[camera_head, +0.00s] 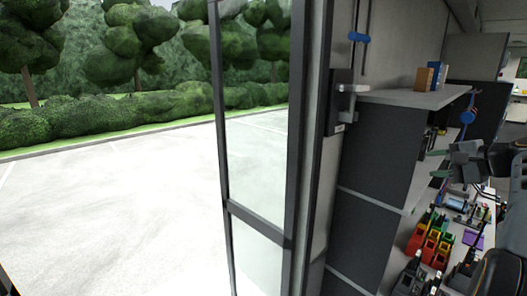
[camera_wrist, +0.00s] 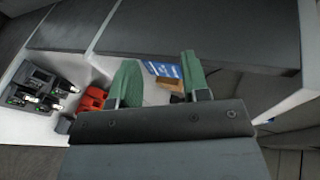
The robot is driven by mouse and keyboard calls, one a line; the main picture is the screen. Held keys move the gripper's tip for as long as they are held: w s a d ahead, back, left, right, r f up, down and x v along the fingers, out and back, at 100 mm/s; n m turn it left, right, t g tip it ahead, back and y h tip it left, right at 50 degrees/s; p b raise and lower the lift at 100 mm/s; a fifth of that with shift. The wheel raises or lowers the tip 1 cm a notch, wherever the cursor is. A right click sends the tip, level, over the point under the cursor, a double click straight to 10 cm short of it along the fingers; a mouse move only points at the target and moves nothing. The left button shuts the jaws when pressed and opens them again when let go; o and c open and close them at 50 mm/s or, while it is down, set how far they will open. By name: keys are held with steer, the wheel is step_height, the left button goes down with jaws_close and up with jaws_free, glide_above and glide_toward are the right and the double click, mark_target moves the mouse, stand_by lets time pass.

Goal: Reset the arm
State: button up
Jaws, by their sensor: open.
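My gripper (camera_head: 437,163) is at the right of the head view, in front of the shelving unit, with its green fingers apart. In the wrist view my gripper (camera_wrist: 161,76) shows its two green fingers spread with a gap between them. No held object is visible between them. A blue-and-white item (camera_wrist: 164,70) and a brown block (camera_wrist: 171,84) show beyond the fingers. My dark arm comes in from the right edge of the head view, and most of it is out of frame.
A grey shelving unit (camera_head: 372,150) bears a brown box (camera_head: 424,78) and a blue box (camera_head: 437,73). Coloured bins (camera_head: 432,240) and a purple item (camera_head: 474,239) lie below my gripper. Red bins (camera_wrist: 92,101) and a black rack (camera_wrist: 40,88) show in the wrist view. A glass door (camera_head: 256,160) stands left.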

steer(key=s+a+f+n+g+h, duration=0.2)
steer(key=s+a+f+g, duration=0.1)
steer(key=a+f, duration=0.45)
steer(key=s+a+f+n+g+h, duration=0.2)
steer(key=s+a+f+g+h, duration=0.1)
steer(key=a+f, duration=0.4)
steer(key=s+a+f+n, duration=0.4)
steer(key=s+a+f, duration=0.1)
steer(key=s+a, duration=0.2)
steer(key=s+a+f+n+h+b, duration=0.1)
steer(key=s+a+f+n, duration=0.4)
steer(key=s+a, duration=0.2)
steer(key=shift+s+g+h, duration=0.3)
steer(key=shift+s, duration=0.3)
